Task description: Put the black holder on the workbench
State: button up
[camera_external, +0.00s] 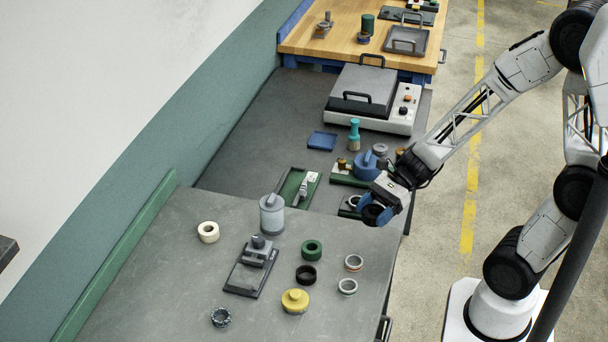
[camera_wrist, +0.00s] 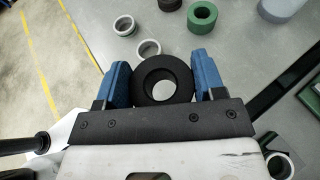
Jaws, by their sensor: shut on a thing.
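The black holder (camera_wrist: 163,60) is a thick black ring with a round hole through it. My gripper (camera_wrist: 164,80) is shut on it, with one blue finger on each side in the wrist view. In the external view my gripper (camera_external: 376,205) holds the holder (camera_external: 371,215) above the right edge of the grey table, near the seam with the darker table; the fingers partly hide it. A grey-topped bench (camera_external: 150,290) fills the foreground. A wooden-topped workbench (camera_external: 345,44) stands at the back.
The grey bench carries a green ring (camera_external: 312,250), another black ring (camera_external: 306,275), two metal rings, a yellow lidded part (camera_external: 295,301), a grey canister (camera_external: 272,215) and a dark fixture (camera_external: 250,270). A machine (camera_external: 362,95) stands on the darker table. The grey bench's front left is clear.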

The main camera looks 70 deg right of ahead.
jog(key=shift+f, duration=1.5)
jog(key=shift+w, duration=0.1)
send_over(314, 230)
jog(key=shift+w+f, duration=0.15)
jog(key=shift+f, duration=0.55)
jog(key=shift+f, duration=1.75)
jog(key=shift+f, duration=0.15)
jog(key=o, duration=0.9)
jog(key=shift+o, duration=0.2)
jog(key=shift+d+r, duration=0.1)
jog(key=shift+r, duration=0.1)
jog(key=v, duration=1.2)
